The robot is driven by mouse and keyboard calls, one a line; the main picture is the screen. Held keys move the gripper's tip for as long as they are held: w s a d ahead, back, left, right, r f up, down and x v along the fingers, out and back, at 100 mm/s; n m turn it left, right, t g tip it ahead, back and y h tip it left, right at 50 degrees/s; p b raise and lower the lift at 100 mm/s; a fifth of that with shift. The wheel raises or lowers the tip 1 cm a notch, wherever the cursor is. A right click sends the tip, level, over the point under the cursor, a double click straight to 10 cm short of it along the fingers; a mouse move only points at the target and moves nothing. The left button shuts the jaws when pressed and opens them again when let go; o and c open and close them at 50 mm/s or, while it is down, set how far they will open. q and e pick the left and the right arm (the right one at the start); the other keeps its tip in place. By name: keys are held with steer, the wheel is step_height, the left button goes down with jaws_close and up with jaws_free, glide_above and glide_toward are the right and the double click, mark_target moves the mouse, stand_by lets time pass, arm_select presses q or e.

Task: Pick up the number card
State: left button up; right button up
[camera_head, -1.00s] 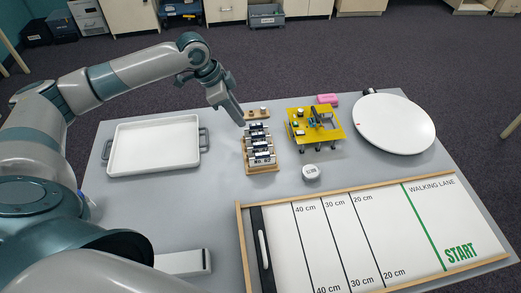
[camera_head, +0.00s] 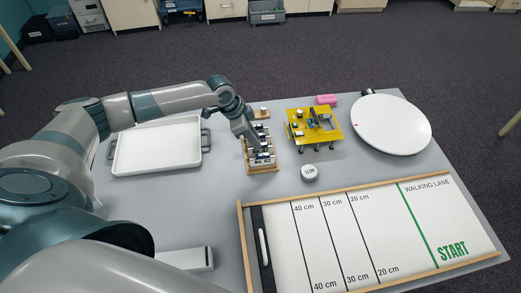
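I cannot make out a number card for certain in the head view. My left gripper (camera_head: 254,146) reaches in from the left and points down at a wooden rack (camera_head: 263,170) holding several dark-and-white cylinders. Its fingers cover part of the rack's middle. Whether they touch anything, and whether they are apart or closed, is too small to tell. My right gripper is not in view.
A yellow walking device (camera_head: 314,125) stands right of the rack, with a small round white display (camera_head: 309,172) in front. A pink block (camera_head: 327,99), white disc (camera_head: 392,124), white tray (camera_head: 158,166) and walking-lane board (camera_head: 423,233) share the table.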

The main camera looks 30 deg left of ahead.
mark_target(260, 151)
arm_select(q)
steer(key=shift+w+d+f+p, duration=0.2)
steer(key=shift+f+p, duration=0.15)
steer(key=shift+p, duration=0.2)
steer(key=p+x, duration=0.1)
steer(key=x, duration=0.2)
steer(key=shift+w+d+f+p, duration=0.1)
steer(key=shift+w+f+p, duration=0.05)
steer(key=shift+f+p, duration=0.2)
steer(key=shift+f, duration=0.25)
jaws_close()
